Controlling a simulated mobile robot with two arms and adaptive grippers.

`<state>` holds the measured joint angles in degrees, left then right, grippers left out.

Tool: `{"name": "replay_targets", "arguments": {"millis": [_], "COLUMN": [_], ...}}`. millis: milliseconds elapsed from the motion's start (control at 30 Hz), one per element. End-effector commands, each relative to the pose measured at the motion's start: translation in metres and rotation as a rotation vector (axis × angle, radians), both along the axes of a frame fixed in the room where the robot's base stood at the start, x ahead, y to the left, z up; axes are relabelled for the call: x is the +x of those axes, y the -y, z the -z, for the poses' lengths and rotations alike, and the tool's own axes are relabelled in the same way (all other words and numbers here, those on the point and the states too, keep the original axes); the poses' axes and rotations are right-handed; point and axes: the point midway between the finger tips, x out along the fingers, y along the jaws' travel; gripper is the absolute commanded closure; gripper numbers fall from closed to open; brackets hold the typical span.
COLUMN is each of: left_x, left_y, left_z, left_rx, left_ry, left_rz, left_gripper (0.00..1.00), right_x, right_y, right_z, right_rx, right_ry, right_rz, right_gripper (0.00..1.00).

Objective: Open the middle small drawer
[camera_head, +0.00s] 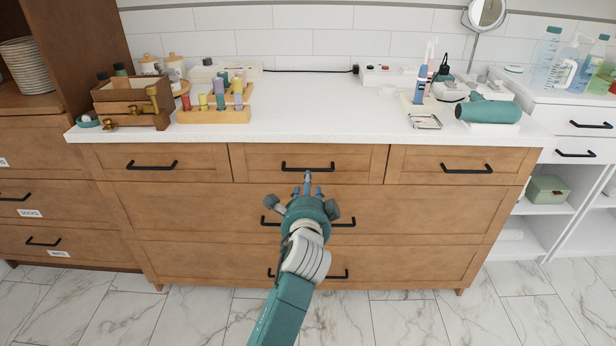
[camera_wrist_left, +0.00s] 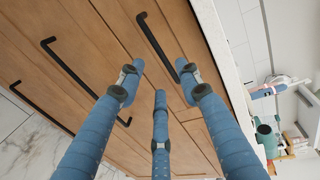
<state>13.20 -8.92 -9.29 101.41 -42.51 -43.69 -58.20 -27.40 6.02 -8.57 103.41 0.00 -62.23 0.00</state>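The middle small drawer (camera_head: 256,163) is in the top row of the wooden cabinet and looks closed. Its black bar handle (camera_head: 307,167) runs across its front. The left wrist view also shows this handle (camera_wrist_left: 155,45), seen tilted, with one end near the fingers. My left gripper (camera_head: 308,188) reaches up from the bottom of the head view, and its fingertips appear just below the handle. Its three blue fingers (camera_wrist_left: 160,75) are spread and hold nothing. I cannot tell whether any finger touches the handle. My right gripper is not in view.
Small drawers with black handles flank it on the left (camera_head: 152,165) and right (camera_head: 467,169). Two wide drawers lie below, partly behind my arm. The white countertop (camera_head: 320,115) above holds a wooden box (camera_head: 135,100), a bottle rack (camera_head: 213,116) and a teal hair dryer (camera_head: 490,109); its middle is clear.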

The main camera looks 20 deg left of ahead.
Motion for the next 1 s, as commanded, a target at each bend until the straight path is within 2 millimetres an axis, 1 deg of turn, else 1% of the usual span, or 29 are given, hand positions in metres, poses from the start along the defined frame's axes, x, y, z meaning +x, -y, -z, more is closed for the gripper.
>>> {"name": "replay_targets", "arguments": {"millis": [33, 200, 300, 400, 567, 833, 867, 1000], "left_x": [0.010, 0.041, 0.057, 0.068, 0.077, 0.078, 0.078, 0.078], "left_y": [-0.003, -0.012, -0.017, -0.020, -0.023, -0.023, -0.023, -0.023], "left_z": [0.003, 0.011, 0.013, 0.016, 0.017, 0.017, 0.017, 0.017], "left_rx": [0.000, -0.001, -0.004, -0.004, -0.006, -0.006, -0.006, -0.006], "left_ry": [0.000, -0.001, -0.001, -0.001, -0.002, -0.002, -0.002, -0.002], "left_rz": [-0.001, -0.001, -0.001, -0.001, -0.001, -0.001, -0.001, -0.001], "left_gripper": [0.65, 0.65, 0.65, 0.65, 0.65, 0.65, 0.69, 0.97], "right_x": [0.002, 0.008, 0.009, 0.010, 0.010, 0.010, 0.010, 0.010], "right_y": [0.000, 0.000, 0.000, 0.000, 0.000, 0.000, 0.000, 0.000], "right_z": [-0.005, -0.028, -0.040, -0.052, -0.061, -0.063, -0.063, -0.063], "right_rx": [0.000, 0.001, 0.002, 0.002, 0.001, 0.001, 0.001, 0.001], "right_ry": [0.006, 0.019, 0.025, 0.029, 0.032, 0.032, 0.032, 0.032], "right_rz": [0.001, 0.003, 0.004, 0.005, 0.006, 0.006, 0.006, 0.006], "right_gripper": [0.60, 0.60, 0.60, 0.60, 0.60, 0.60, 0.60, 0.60]}}
